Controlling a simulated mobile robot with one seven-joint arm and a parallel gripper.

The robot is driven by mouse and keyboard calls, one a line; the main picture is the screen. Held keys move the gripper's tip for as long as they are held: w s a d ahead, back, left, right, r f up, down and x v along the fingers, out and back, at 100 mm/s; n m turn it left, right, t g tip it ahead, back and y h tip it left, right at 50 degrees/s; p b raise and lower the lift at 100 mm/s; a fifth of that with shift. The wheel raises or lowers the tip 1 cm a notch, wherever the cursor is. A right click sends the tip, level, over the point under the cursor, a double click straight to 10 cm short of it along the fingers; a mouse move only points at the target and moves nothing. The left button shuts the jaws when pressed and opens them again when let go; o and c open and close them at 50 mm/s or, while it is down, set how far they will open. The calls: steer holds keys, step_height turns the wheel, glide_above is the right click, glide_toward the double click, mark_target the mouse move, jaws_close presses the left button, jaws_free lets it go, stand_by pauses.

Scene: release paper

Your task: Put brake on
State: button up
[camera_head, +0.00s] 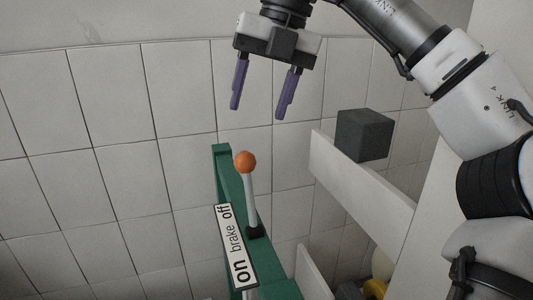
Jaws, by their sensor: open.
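The brake lever (250,197) is a light grey rod with an orange ball knob (245,161) on top. It rises from a dark base on a green post (268,251). A white label (237,247) beside it reads "off", "brake" and "on", with "off" at the far upper end and "on" at the near lower end. The lever stands close to the "off" end. My gripper (260,106) is open and empty, with purple fingers pointing down. In the picture it is above the knob and apart from it.
A dark grey cube (364,135) sits on a white ledge (363,200) to the right of the lever. A yellow object (375,289) and other items show partly at the lower right. A tiled wall (110,130) is behind. The space around the knob looks clear.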

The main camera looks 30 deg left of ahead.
mark_target(246, 159)
steer(key=x, duration=0.4)
steer(key=b+x, duration=0.1)
steer(key=x, duration=0.8)
steer(key=shift+w+a+f, duration=0.15)
steer(key=shift+w+f, duration=0.1)
steer(key=shift+f, duration=0.05)
jaws_close()
